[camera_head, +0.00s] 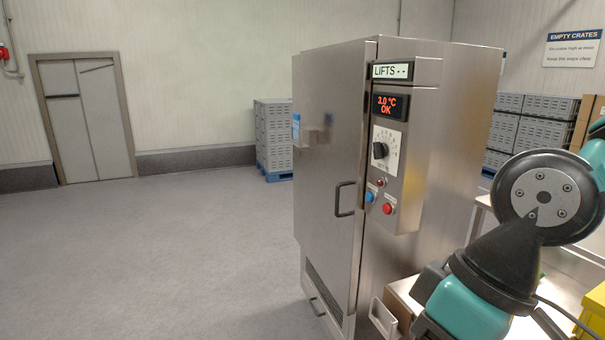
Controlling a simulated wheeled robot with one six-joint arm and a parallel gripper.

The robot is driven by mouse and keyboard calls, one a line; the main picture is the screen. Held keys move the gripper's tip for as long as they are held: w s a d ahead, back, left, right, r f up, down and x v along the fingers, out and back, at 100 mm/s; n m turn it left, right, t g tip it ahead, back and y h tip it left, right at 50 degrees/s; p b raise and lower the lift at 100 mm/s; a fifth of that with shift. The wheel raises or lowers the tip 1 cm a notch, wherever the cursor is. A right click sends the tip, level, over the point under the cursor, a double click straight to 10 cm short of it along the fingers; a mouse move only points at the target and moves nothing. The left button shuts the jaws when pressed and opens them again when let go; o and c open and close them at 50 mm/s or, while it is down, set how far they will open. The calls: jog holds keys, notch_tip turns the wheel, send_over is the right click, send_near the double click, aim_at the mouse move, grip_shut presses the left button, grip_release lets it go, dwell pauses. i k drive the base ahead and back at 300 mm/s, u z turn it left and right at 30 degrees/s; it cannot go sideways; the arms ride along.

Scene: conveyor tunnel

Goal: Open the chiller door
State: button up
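The chiller (450,150) is a tall stainless steel cabinet in the middle of the head view. Its door (325,130) fills the left-hand face and looks shut. A dark upright bar handle (338,199) sits near the door's right edge, about halfway up. Nothing touches the handle. A control box (408,135) on the adjoining face reads "3.0 °C OK", with a dial, a blue button and a red button below. My teal and black arm shows at the lower right, apart from the door. I cannot make out my gripper's fingers in this view.
Below the control box are a pale bracket-like piece (383,318) and a work surface, partly hidden by my arm. Grey crates (273,135) stand behind the chiller, with more (540,105) at the right. A yellow container (594,310) is at the lower right. The floor (170,250) to the left is clear.

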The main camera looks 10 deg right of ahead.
aim_at(333, 87)
jog(key=k, duration=1.1)
jog(key=u, duration=0.6)
jog(key=i, duration=0.45)
jog(key=u, duration=0.55)
jog(key=i, duration=1.45)
jog(key=z, duration=1)
jog(key=i, duration=0.4)
jog(key=z, duration=0.35)
